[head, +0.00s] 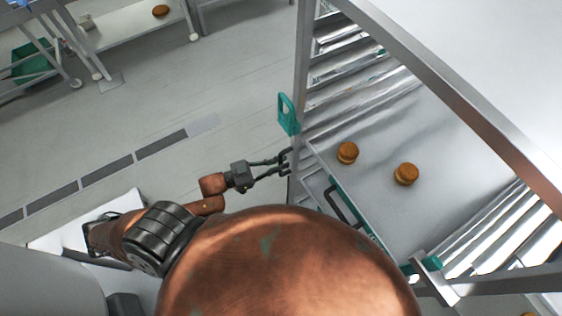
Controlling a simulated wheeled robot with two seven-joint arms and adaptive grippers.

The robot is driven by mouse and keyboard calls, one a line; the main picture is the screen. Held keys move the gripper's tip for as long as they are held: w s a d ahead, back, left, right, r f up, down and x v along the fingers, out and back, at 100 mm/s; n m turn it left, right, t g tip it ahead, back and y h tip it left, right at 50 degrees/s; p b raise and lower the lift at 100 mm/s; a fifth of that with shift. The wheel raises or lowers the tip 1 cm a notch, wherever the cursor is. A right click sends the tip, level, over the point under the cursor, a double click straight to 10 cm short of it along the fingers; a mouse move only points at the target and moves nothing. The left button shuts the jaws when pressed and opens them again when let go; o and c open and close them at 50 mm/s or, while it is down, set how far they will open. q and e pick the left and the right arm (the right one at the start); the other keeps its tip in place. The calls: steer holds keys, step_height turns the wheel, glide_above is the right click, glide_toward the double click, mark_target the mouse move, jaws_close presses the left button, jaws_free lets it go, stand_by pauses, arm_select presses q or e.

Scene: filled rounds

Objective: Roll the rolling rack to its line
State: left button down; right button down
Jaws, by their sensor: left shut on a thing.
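The rolling rack (299,70) is a tall grey metal frame with slanted side rails, filling the right half of the head view. A grey tray (400,215) in it holds two brown filled rounds, one (348,152) to the left and one (406,174) to the right. A teal handle (288,114) sticks out from the rack's left post. My left gripper (285,160) is shut on the rack's left post, below the teal handle. The line (107,171) is a broken dark strip on the floor left of the rack. My right gripper is not in view.
A low white shelf (125,32) with another brown round (160,10) and a green bin (32,62) stand at the upper left on wheeled frames. Grey floor between them and the rack is clear. A white surface (75,235) lies at the lower left.

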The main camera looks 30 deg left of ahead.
arm_select(q)
steer(key=shift+s+f, duration=0.1)
steer(key=c, duration=2.3)
jaws_free()
steer(key=shift+c, duration=0.2)
steer(key=o, duration=0.3)
steer(key=shift+s+a, duration=0.15)
steer(key=shift+s, duration=0.05)
steer(key=shift+o, duration=0.4)
steer(key=shift+w, duration=0.15)
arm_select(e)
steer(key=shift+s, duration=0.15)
arm_select(q)
steer(key=v, duration=1.1)
steer(key=shift+s+a, duration=0.25)
steer(key=shift+s, duration=0.1)
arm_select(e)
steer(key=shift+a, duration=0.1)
